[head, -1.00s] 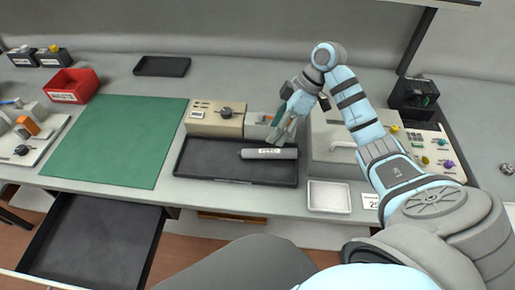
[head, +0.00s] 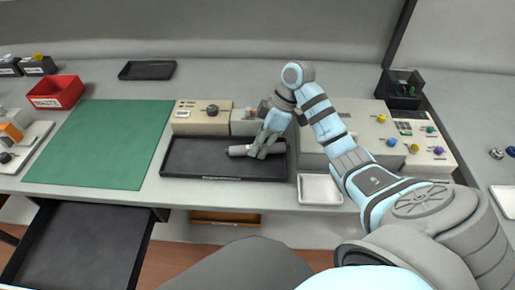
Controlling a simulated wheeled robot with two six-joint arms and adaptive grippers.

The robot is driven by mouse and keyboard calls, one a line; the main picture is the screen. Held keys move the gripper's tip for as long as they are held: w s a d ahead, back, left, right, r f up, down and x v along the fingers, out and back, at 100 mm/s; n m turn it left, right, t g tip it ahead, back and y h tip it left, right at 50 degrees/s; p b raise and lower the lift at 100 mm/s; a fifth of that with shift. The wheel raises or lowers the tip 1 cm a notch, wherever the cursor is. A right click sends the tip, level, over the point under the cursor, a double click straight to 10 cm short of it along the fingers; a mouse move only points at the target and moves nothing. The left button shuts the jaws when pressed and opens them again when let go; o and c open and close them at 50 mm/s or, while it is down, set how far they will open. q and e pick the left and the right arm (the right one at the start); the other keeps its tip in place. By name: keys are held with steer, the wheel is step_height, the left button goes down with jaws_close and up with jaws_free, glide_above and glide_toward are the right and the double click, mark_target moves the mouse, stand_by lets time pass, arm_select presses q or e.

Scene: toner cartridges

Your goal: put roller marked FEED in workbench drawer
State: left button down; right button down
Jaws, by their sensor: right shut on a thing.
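The grey roller (head: 238,151) lies in the black tray (head: 195,166) in the middle of the bench. Its FEED label, readable a second ago, is now covered by my fingers. My right gripper (head: 260,152) reaches down over the tray and is shut on the roller near its middle. I cannot tell whether the roller is lifted off the tray floor. The workbench drawer (head: 75,245) is pulled open below the bench at the lower left, and its dark inside looks empty. My left gripper is not in view.
A green mat (head: 112,143) lies between the tray and a red bin (head: 57,92). A beige control box (head: 200,117) stands behind the tray. A small white tray (head: 319,189) sits to its right. A black tray (head: 147,70) lies at the back.

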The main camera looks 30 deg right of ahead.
stand_by(0.3)
step_height(320, 180, up, 3)
steer(key=shift+w+r+p, duration=0.1)
steer(key=shift+r+p, duration=0.1)
steer(key=shift+p, duration=0.5)
steer(key=s+a, duration=0.2)
steer(key=s, duration=0.1)
steer(key=s+a+p, duration=0.1)
steer(key=s+a, duration=0.3)
steer(key=s, duration=0.1)
steer(key=shift+s+a+p, duration=0.2)
steer(key=shift+s+p, duration=0.1)
steer(key=shift+p, duration=0.1)
steer(key=s+a+p, duration=0.3)
steer(key=s+a, duration=0.1)
steer(key=s, duration=0.1)
steer(key=shift+s+a, duration=0.3)
steer(key=shift+s, duration=0.05)
